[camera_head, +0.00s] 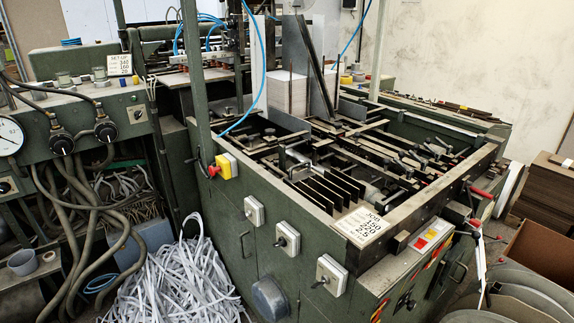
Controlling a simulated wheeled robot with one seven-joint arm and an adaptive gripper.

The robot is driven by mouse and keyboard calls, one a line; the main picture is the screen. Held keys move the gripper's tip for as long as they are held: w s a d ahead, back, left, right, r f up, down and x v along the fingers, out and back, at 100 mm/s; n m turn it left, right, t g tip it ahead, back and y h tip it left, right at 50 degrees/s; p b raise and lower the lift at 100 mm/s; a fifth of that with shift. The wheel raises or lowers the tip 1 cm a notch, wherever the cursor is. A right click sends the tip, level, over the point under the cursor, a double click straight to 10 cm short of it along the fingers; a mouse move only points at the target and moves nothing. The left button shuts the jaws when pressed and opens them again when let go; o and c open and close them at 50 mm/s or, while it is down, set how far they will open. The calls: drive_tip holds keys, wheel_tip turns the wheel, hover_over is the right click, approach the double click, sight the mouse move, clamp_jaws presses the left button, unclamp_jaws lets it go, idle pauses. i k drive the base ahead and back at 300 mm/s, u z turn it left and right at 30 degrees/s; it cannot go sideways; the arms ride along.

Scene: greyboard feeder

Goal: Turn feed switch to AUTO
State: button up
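The green feeder machine (258,270) fills the middle and right of the head view. Its side wall carries a row of light switch boxes with dark rotary handles: an upper-left one (254,210), a middle one (287,237) and a lower-right one (331,274). A further dark rotary knob (404,302) is on the front face at the lower right. I cannot tell which one is the feed switch. No AUTO marking is readable, and the handle settings are too small to tell. My gripper is not in view.
A yellow box with a red button (225,166) sits above the switch row. Tangled white paper strips (185,285) heap on the floor at the machine's left. Hoses (85,220) hang below the left gauge panel (95,110). A brown carton (540,250) and grey boards crowd the right.

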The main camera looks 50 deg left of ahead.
sight(282, 242)
drive_tip(key=u, duration=1.55)
